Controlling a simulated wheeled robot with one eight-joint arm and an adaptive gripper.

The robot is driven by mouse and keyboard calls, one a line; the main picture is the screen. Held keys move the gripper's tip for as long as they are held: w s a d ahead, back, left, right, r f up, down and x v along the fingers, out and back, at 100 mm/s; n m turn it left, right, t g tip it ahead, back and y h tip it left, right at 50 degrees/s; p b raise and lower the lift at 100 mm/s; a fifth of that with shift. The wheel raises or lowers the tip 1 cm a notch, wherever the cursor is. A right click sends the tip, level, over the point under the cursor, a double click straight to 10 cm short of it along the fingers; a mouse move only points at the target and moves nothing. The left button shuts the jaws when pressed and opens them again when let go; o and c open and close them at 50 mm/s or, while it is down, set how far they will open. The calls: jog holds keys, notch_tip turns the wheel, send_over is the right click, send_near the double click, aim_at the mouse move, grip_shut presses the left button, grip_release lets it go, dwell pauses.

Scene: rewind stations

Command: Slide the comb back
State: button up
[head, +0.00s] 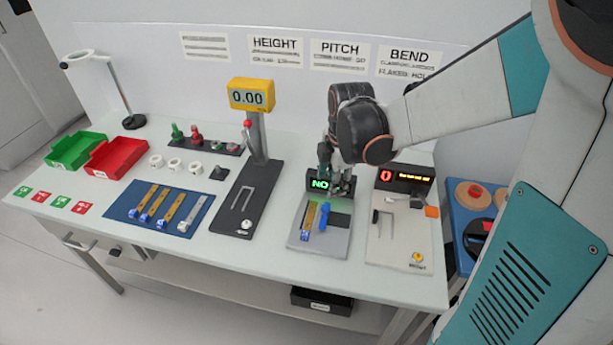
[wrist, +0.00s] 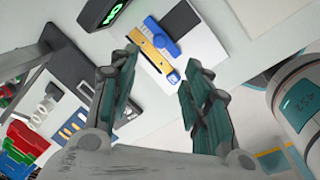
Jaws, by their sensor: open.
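A blue piece (head: 324,216), which I take to be the comb, lies on the grey plate (head: 333,241) of the station with the green "NO" display (head: 320,184). It lies just right of a gold strip (head: 309,217) with a blue end; I cannot tell whether they touch. In the wrist view the blue comb (wrist: 163,39) lies along the gold strip (wrist: 148,50). My gripper (head: 337,181) is by the display, behind the comb in the head view. In the wrist view my gripper (wrist: 160,63) has its fingers wide apart with nothing between them.
Left of this station stands a dark base (head: 235,217) with a yellow "0.00" readout (head: 251,95). Right of it is a pale station (head: 397,243) with a red display. A blue mat (head: 130,211) with several gold strips lies further left. The table front is mostly clear.

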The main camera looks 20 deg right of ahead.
aim_at(326, 206)
jog(key=w+f+b, duration=0.1)
jog(key=f, duration=0.3)
jog(key=f+b, duration=0.2)
jog(key=f, duration=0.2)
jog(key=w+f+b, duration=0.1)
jog(key=f, duration=0.4)
jog(key=shift+w+b, duration=0.3)
jog(key=shift+b, duration=0.1)
